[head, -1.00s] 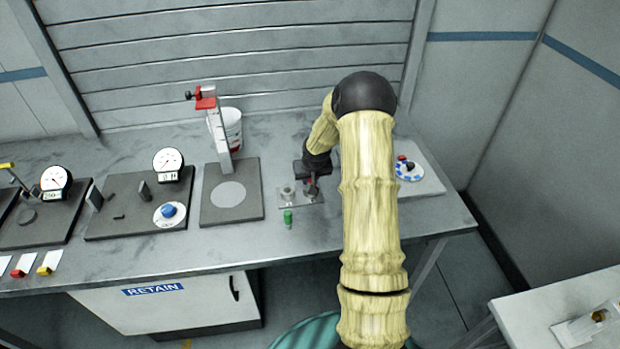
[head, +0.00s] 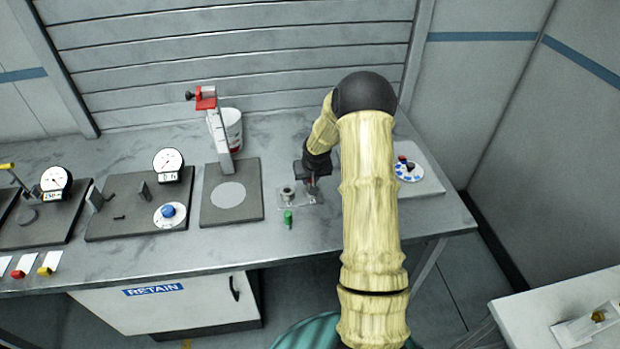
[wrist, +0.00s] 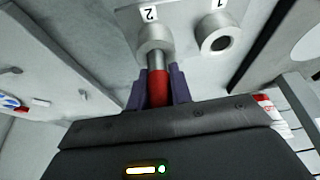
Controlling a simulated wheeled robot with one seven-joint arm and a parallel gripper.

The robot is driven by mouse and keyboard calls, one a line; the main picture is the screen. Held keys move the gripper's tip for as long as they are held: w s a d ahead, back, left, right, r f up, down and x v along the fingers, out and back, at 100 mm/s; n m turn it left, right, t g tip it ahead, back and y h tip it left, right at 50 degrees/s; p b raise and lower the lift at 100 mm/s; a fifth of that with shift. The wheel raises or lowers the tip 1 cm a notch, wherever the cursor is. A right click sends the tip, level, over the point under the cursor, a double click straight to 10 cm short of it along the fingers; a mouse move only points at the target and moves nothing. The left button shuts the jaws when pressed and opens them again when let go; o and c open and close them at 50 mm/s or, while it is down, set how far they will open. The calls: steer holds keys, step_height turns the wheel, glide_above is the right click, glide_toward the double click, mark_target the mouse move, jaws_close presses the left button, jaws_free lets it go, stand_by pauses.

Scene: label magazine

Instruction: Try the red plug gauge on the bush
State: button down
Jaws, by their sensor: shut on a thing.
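My gripper (wrist: 158,80) is shut on the red plug gauge (wrist: 158,90), between its two dark purple fingers. The gauge's silver pin (wrist: 155,62) points away from the gripper at the grey ring marked 2 (wrist: 150,34). The pin overlaps the ring; I cannot tell how far it is inside. A second grey ring, marked 1 (wrist: 217,40), is beside it with an open, empty bore. In the head view my gripper (head: 312,182) is over the right part of the small plate (head: 300,204), with the left ring (head: 287,192) clear of it.
A green plug (head: 288,219) stands just in front of the plate. A dark stand with a red clamp (head: 206,100) and a white cup (head: 233,128) are to the left. Dial gauges on dark bases are farther left. A pale board with a blue-white dial (head: 408,170) is to the right.

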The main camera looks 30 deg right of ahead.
steer(key=shift+r+p, duration=1.75)
steer(key=shift+r, duration=0.7)
steer(key=shift+a+f, duration=0.1)
